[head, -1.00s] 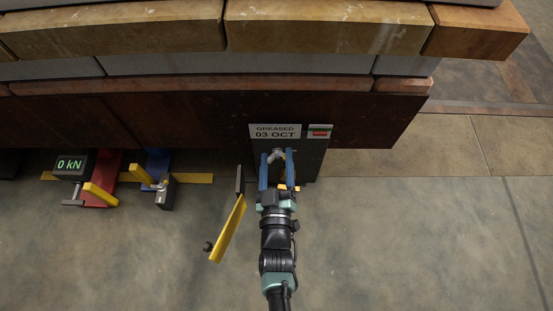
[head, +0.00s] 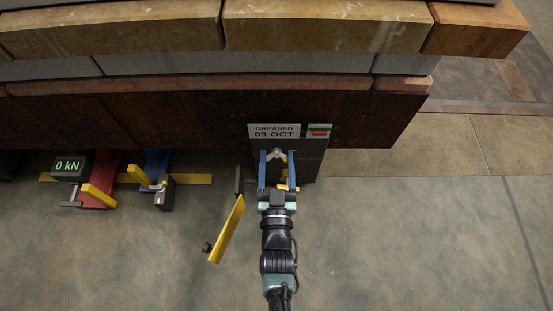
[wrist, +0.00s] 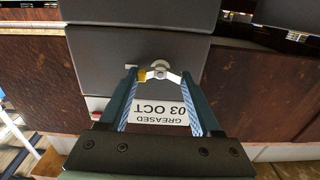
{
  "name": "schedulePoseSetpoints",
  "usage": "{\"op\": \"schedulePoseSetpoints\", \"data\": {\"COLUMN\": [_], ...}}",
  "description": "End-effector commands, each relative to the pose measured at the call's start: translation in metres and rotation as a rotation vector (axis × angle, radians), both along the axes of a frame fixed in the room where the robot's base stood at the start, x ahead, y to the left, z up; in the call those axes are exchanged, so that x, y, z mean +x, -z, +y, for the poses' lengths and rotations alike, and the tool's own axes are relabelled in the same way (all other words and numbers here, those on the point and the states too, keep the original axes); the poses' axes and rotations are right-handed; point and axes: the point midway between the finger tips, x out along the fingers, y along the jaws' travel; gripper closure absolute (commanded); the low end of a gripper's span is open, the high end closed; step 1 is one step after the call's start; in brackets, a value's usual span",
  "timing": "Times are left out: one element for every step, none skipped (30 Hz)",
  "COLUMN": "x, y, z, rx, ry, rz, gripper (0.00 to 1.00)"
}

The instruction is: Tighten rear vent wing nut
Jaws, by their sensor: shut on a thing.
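The small pale metal wing nut (head: 276,154) is on the dark grey box under the brown slab, just below the "GREASED 03 OCT" label (head: 274,131). In the wrist view the wing nut (wrist: 160,73) shows its wings spread left and right, with a yellow-brown patch at the left end and a round pale part behind it. My gripper (head: 277,156) has one blue finger on each side of it. In the wrist view my gripper (wrist: 161,76) is shut on the wing nut, fingertips at the wing ends.
A yellow bar (head: 227,229) with a dark knob stands left of my arm. Further left are a "0 kN" readout (head: 69,165), a red part (head: 102,177) and a blue part (head: 157,162). The brown slab (head: 200,117) overhangs above. Floor to the right is clear.

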Motion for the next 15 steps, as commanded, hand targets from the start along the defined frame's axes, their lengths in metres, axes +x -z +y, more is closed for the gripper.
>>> {"op": "schedulePoseSetpoints", "data": {"x": [-0.0009, -0.0009, -0.0009, -0.0009, -0.0009, -0.0008, -0.0008, -0.0007, -0.0006, -0.0005, -0.0005, -0.0004, -0.0004, -0.0003, -0.0004], "y": [0.001, 0.001, 0.001, 0.001, 0.001, 0.0009, 0.0009, 0.0008, 0.0008, 0.0007, 0.0006, 0.0006, 0.0005, 0.0005, 0.0004], "z": [-0.0003, -0.0003, -0.0003, -0.0003, -0.0003, -0.0002, -0.0002, -0.0002, -0.0001, -0.0001, -0.0001, 0.0, -0.0001, 0.0, 0.0], "rx": [0.003, 0.003, 0.003, 0.003, 0.002, 0.002, 0.001, 0.001, 0.001, 0.001, 0.0, 0.0, 0.0, 0.0, 0.0], "ry": [0.001, 0.001, 0.0, 0.0, 0.0, 0.0, 0.0, 0.0, 0.0, 0.0, 0.0, 0.0, 0.0, 0.0, 0.0], "rz": [0.002, 0.002, 0.002, 0.002, 0.002, 0.002, 0.002, 0.002, 0.002, 0.002, 0.002, 0.001, 0.001, 0.001, 0.001], "gripper": [0.91, 0.91, 0.31, 0.26, 0.21, 0.14, 0.08, 0.05, 0.05, 0.05, 0.05, 0.05, 0.05, 0.05, 0.05]}}
